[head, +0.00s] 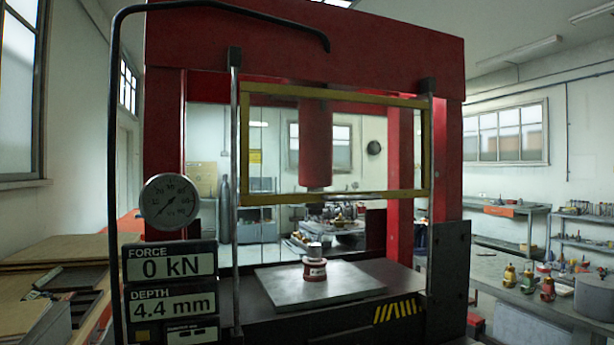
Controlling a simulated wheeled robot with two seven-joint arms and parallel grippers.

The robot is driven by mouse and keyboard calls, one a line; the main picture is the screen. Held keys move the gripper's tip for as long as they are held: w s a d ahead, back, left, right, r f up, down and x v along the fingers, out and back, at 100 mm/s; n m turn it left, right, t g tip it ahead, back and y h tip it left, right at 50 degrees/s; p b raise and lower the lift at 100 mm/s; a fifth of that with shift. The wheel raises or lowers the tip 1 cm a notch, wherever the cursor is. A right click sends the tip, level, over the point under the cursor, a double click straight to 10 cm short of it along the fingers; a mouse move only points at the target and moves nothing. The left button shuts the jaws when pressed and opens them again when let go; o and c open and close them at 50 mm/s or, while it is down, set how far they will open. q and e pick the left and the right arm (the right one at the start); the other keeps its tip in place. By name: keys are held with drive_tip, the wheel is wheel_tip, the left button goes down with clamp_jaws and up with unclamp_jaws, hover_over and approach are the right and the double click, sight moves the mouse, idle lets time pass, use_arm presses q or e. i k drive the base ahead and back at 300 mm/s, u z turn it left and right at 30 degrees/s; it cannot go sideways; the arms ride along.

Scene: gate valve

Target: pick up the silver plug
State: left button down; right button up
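A small silver plug (314,249) stands upright on top of a short red and white cylindrical part (314,270). Whether it sits in or on that part, I cannot tell. Both stand near the middle of a flat grey plate (275,289) on the bed of a red press, below the raised ram (316,145). There is a clear gap between the ram and the plug. Neither of my grippers is in view.
A yellow-framed guard (338,197) hangs raised in front of the ram. Posts (433,190) flank the opening. A gauge (169,200) and displays reading 0 kN and 4.4 mm (171,303) stand at left. Benches (560,308) with several parts are at right.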

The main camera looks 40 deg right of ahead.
sight(313, 258)
drive_tip(key=k, duration=0.65)
drive_tip(key=z, duration=0.65)
drive_tip(key=i, duration=0.7)
drive_tip(key=z, duration=0.45)
